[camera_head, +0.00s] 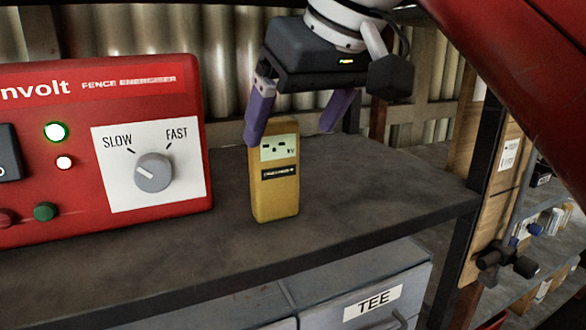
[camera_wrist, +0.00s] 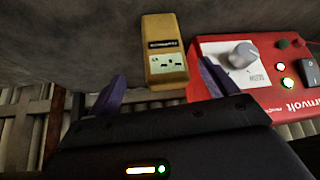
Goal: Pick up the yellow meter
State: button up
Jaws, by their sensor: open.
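The yellow meter (camera_head: 274,205) stands upright on the dark shelf (camera_head: 380,196), with a small display at its top. It also shows in the wrist view (camera_wrist: 162,32), above the gap between my fingers. My gripper (camera_head: 294,130) is open and empty, with purple fingers pointing down. In the head view its left finger is by the meter's top left edge and its right finger is out to the right. In the wrist view the fingers of my gripper (camera_wrist: 160,85) lie either side of the meter's near end. I cannot tell whether a finger touches the meter.
A red fence energiser (camera_head: 75,205) with a dial stands left of the meter, a small gap away. Grey drawers (camera_head: 330,283), one labelled TEE, are below the shelf. A corrugated wall (camera_head: 225,55) is behind. The shelf right of the meter is clear.

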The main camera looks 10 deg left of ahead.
aim_at(281, 142)
jog(key=b+x, duration=0.1)
jog(key=x, duration=0.5)
jog(key=shift+s+a, duration=0.1)
jog(key=shift+a, duration=0.15)
jog(key=shift+c, duration=0.5)
jog(key=c, duration=1.1)
jog(key=shift+o, duration=0.2)
jog(key=shift+r, duration=0.1)
